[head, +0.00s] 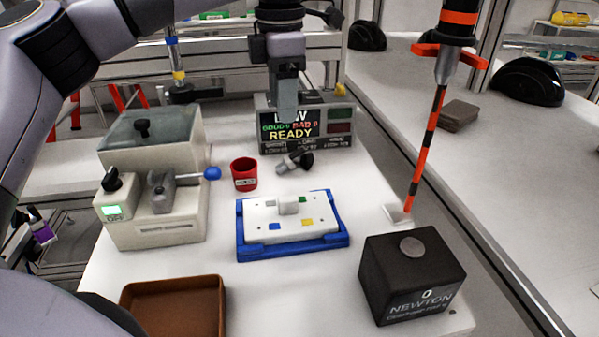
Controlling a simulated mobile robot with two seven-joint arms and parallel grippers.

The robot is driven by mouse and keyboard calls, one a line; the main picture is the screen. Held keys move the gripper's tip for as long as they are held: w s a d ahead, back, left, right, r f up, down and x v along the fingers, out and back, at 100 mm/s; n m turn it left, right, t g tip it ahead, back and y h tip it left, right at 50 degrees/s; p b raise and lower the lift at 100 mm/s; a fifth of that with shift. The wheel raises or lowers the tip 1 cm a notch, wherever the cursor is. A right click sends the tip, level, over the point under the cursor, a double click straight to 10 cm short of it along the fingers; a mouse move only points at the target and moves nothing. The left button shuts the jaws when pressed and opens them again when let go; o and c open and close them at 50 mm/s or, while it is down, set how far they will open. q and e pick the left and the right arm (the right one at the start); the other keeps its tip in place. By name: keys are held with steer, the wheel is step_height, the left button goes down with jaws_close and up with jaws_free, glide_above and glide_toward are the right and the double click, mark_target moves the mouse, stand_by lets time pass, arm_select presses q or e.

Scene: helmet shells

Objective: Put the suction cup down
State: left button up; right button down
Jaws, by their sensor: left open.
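The suction cup appears to be the small grey piece with a black cup end (294,162), lying tilted on the white table in front of the display box. My left gripper (286,96) comes down from the top of the head view, in front of the display box. It is open and sits above the grey piece, apart from it. Its fingertips are small and hard to make out against the box. My right gripper is not in view.
A red cup (244,174) stands left of the piece. A blue tray (240,238) with a white plate (305,225) lies in front. A black NEWTON box (410,275), brown tray (150,290), grey machine (155,225), display box (338,142) and hanging striped rod (428,140) surround clear table patches.

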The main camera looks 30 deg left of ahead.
arm_select(q)
steer(key=b, duration=0.3)
glide_above(283, 164)
steer(key=f, duration=0.4)
steer(key=shift+d+f, duration=0.25)
steer(key=shift+d, duration=0.1)
steer(key=shift+f, duration=0.35)
steer(key=shift+s+f+b, duration=0.1)
steer(key=shift+f+b, duration=0.2)
steer(key=f, duration=0.4)
steer(key=a+f, duration=0.1)
steer(key=f, duration=0.1)
steer(key=shift+f, duration=0.3)
jaws_close()
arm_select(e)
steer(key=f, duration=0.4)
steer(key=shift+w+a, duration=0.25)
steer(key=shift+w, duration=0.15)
